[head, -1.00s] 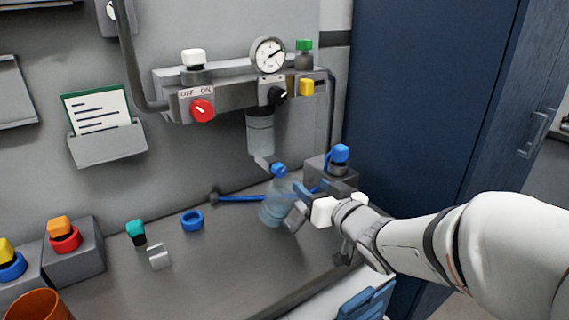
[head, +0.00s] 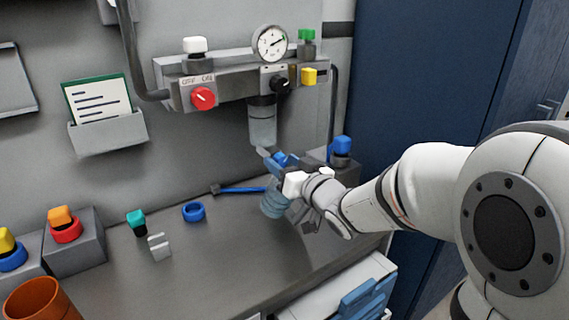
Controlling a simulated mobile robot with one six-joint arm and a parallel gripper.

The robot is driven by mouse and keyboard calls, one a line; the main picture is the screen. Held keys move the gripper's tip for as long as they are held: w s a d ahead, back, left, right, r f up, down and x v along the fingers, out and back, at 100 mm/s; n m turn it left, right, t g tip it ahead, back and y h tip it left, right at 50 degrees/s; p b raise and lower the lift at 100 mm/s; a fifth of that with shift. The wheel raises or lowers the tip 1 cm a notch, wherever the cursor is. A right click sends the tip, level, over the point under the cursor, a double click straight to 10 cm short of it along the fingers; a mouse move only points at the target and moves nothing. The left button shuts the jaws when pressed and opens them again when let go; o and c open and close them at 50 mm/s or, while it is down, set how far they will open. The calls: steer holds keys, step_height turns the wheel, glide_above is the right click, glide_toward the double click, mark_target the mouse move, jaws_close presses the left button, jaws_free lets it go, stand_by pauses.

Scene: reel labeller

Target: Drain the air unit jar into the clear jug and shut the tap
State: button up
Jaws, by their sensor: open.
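The air unit jar (head: 262,124) hangs under the grey regulator block on the wall. Its contents are not clear at this size. The tap under the jar is mostly hidden by my gripper; a blue part shows at my fingers. My gripper (head: 282,160) is open at the tap, just below the jar. I cannot tell whether the fingers touch the tap handle. The clear jug (head: 272,203), bluish and see-through, stands on the bench under the tap, partly hidden by my wrist.
The block carries a red OFF/ON knob (head: 204,98), a gauge (head: 271,43) and a black knob (head: 281,85). A blue-capped block (head: 341,148) stands behind my wrist. A blue ring (head: 194,212), teal-topped piece (head: 137,222) and orange cup (head: 38,298) are on the bench. The front middle is clear.

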steer(key=shift+c, duration=0.4)
steer(key=c, duration=0.9)
steer(key=shift+f+n+b, duration=0.25)
steer(key=shift+n+b, duration=0.45)
steer(key=shift+b, duration=0.4)
steer(key=shift+n+b, duration=0.5)
steer(key=shift+b, duration=0.15)
steer(key=shift+r+n+b, duration=0.2)
steer(key=shift+n+b, duration=0.6)
steer(key=shift+n, duration=0.3)
steer(key=o, duration=1)
